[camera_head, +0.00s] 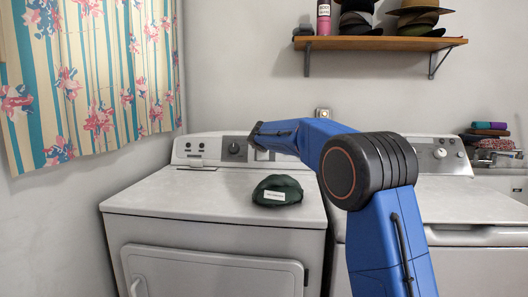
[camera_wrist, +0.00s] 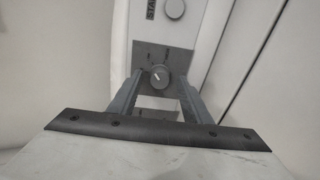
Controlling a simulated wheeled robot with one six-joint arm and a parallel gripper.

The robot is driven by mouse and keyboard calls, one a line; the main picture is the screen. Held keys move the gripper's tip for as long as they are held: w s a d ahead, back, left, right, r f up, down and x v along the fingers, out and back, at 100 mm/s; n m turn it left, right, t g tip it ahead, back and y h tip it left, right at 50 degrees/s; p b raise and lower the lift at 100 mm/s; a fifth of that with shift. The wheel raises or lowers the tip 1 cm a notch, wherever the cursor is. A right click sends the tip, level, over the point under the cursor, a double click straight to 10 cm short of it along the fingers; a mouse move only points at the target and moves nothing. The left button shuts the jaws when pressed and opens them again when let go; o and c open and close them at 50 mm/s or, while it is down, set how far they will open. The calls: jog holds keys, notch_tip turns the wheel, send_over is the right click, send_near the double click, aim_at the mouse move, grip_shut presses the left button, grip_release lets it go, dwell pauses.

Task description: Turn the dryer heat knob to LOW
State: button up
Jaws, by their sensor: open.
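The dryer (camera_head: 215,205) stands at the left, with its control panel (camera_head: 205,160) along the back. In the wrist view a round grey knob (camera_wrist: 160,76) with a pale pointer line sits on a dark panel. Small marks around it are too small to read, so I cannot confirm its settings. My gripper (camera_wrist: 160,88) is open, with one finger on each side of this knob; I cannot tell whether either touches it. In the head view my arm hides the gripper and part of the panel.
A dark green cap (camera_head: 277,190) lies on the dryer top. A second white machine (camera_head: 460,205) stands at the right. A pale round button (camera_wrist: 173,8) beside "STA..." lettering is above the knob in the wrist view. A shelf (camera_head: 385,43) with hats hangs above.

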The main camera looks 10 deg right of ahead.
jog(key=v, duration=1.7)
jog(key=shift+s, duration=0.15)
